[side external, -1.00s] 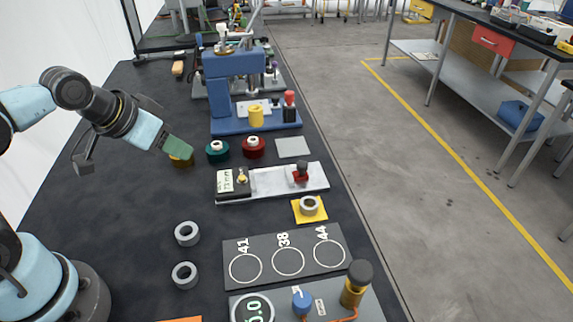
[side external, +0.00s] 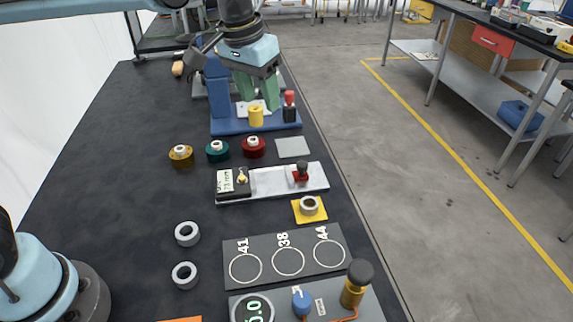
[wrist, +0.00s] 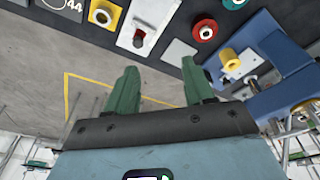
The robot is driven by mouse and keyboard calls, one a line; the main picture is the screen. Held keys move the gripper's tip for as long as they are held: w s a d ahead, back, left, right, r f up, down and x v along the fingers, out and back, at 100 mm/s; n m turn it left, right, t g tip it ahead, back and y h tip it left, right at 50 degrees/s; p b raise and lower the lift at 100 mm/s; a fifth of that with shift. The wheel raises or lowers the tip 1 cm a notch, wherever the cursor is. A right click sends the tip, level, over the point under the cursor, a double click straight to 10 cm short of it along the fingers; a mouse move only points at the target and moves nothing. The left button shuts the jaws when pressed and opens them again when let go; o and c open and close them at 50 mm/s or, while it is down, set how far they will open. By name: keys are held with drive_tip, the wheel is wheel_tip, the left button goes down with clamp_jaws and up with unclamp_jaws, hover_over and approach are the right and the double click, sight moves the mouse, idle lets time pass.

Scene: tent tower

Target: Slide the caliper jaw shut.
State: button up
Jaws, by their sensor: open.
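The caliper (side external: 272,184) is a pale bar lying on the dark bench, with a dark display block (side external: 233,182) at its left end. Its red jaw with a black knob (side external: 301,172) stands near the right end, apart from the display block. The jaw also shows in the wrist view (wrist: 139,38), near the top. My gripper (side external: 258,98) has green fingers spread apart and empty. It is above the blue press, farther back than the caliper. In the wrist view its fingers (wrist: 158,82) point up towards the bench edge.
The blue press (side external: 225,90) stands behind the caliper, with a yellow cylinder (side external: 256,117) on its base. Yellow, teal and red spools sit between press and caliper. A ring on a yellow pad (side external: 309,207) and a numbered plate (side external: 285,258) lie in front. The bench's left side is mostly clear.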

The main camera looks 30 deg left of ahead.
drive_tip(key=g, duration=0.2)
hover_over(303, 164)
wheel_tip(303, 164, down, 4)
wheel_tip(303, 164, down, 12)
drive_tip(key=shift+f, duration=0.15)
drive_tip(key=shift+c, duration=0.4)
drive_tip(key=c, duration=0.9)
drive_tip(key=shift+s+a, duration=2.65)
drive_tip(key=shift+a, duration=0.15)
drive_tip(key=shift+o, duration=0.2)
drive_tip(key=o, duration=0.9)
drive_tip(key=shift+o, duration=0.2)
